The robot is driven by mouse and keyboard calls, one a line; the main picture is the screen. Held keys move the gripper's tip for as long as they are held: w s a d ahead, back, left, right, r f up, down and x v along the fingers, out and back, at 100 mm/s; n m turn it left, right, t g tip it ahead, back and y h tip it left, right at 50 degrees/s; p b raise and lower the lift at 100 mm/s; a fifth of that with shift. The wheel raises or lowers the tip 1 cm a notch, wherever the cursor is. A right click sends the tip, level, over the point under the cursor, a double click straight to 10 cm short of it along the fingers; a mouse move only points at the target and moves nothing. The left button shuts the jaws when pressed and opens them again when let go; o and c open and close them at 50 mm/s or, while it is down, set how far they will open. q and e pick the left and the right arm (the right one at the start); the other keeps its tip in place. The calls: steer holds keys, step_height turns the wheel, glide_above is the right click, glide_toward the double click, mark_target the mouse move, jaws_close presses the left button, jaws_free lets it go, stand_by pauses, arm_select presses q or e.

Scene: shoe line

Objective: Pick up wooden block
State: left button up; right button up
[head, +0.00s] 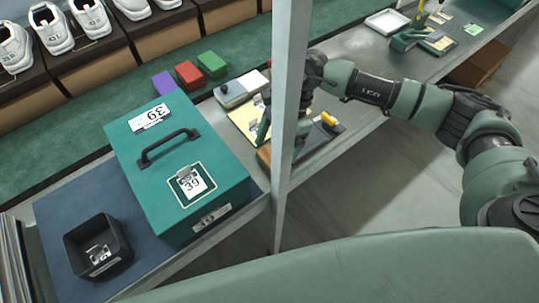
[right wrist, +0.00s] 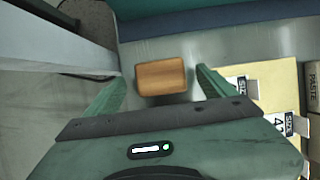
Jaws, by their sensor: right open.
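The wooden block (right wrist: 161,77) is a small brown rectangular block lying on the grey bench top in the right wrist view. It lies between the two open green fingers of my right gripper (right wrist: 160,96), with a gap on each side. In the head view a brown piece of the block (head: 264,157) shows at the left of the metal post, near the bench's front edge. My right gripper (head: 265,135) is partly hidden behind that post, pointing down close to the block. Its height above the block is hard to tell. My left gripper is not in view.
The metal post (head: 291,80) stands right beside the gripper. A teal box (head: 215,170) with a handle and a black bin (head: 115,235) stand on the left. A yellow sheet (head: 240,117) and colored blocks (head: 212,65) lie behind. A yellow-handled tool (head: 328,119) lies right of the post.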

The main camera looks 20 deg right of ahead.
mark_target(272, 154)
steer(key=x, duration=0.2)
steer(key=shift+f, duration=0.3)
steer(key=shift+a+f, duration=0.15)
steer(key=shift+f, duration=0.15)
steer(key=c, duration=1.5)
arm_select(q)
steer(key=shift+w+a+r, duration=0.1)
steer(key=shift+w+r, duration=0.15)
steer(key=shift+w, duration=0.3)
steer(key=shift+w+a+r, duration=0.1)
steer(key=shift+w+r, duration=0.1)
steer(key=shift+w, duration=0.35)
arm_select(e)
steer(key=shift+r, duration=0.1)
